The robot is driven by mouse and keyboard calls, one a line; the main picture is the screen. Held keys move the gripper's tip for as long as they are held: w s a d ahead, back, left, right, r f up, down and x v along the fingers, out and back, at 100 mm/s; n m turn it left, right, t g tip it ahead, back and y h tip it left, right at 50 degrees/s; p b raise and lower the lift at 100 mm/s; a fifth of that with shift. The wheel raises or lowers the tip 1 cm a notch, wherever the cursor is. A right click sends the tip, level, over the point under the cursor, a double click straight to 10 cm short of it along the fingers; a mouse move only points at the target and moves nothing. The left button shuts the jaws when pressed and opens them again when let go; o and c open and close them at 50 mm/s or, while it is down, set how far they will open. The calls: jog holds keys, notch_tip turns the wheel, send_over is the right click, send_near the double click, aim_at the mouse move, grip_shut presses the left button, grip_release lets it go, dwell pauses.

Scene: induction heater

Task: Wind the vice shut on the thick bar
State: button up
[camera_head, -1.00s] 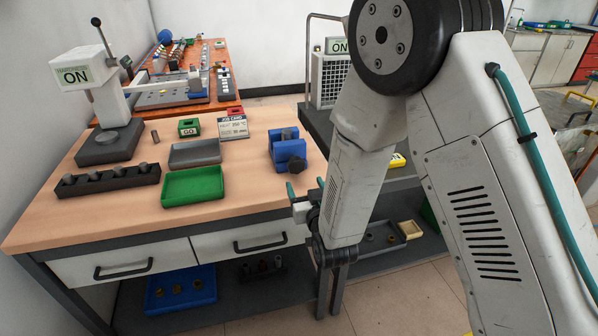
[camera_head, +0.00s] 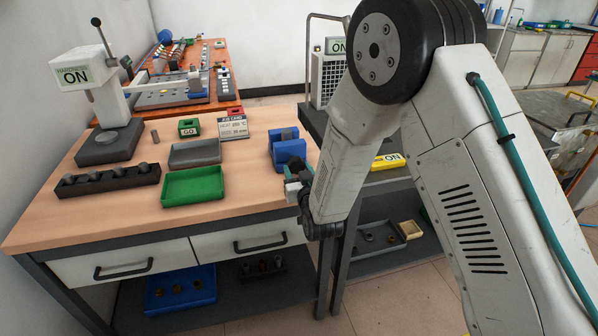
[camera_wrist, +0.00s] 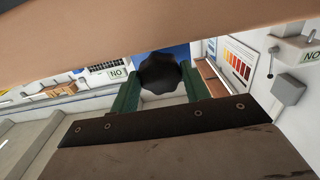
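The blue vice (camera_head: 285,152) stands at the right front edge of the wooden bench. A grey piece, apparently the thick bar (camera_head: 288,134), sits between its jaws; whether the jaws touch it I cannot tell. My gripper (camera_head: 295,172) is at the vice's front, by its black knob. In the wrist view the lobed black knob (camera_wrist: 161,74) lies between the two green fingers of my gripper (camera_wrist: 158,82). The fingers are apart, one on each side, with slim gaps seeming to show. A bit of the vice's blue body (camera_wrist: 178,52) shows behind the knob.
A green tray (camera_head: 193,187), a grey tray (camera_head: 194,153) and a dark block with several studs (camera_head: 108,181) lie left of the vice. A job card (camera_head: 233,127) stands behind.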

jog(key=c, duration=0.3)
